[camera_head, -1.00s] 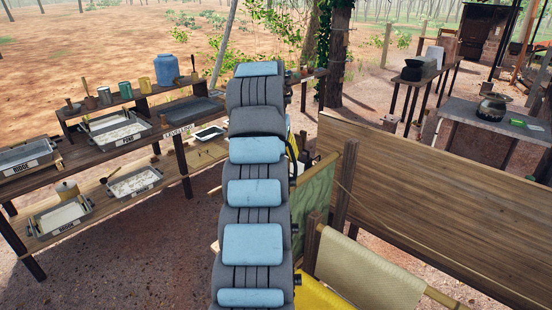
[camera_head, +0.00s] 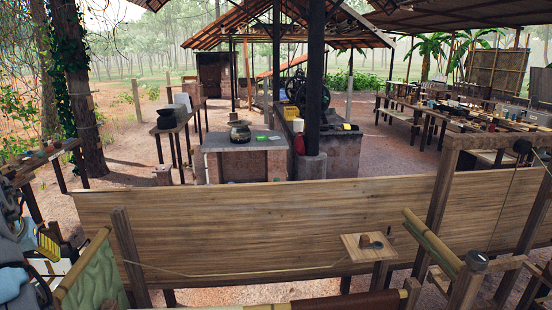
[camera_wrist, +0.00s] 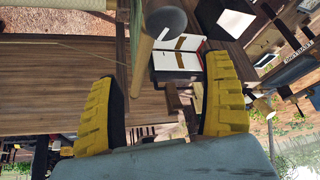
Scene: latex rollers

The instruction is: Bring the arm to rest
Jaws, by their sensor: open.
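My gripper (camera_wrist: 162,75) shows in the wrist view with its two yellow, dark-lined fingers spread wide apart. Nothing is held between them. A pale pole with a dark round end and an open white-and-dark item (camera_wrist: 178,62) show beyond the gap; I cannot tell how far off they are.
A long wooden board (camera_head: 250,230) spans the front in the head view. A cloth on a pole (camera_head: 92,280) hangs at lower left, close to my arm. A small wooden shelf (camera_head: 368,247) is fixed at the board. A table with a pot (camera_head: 240,133) stands behind.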

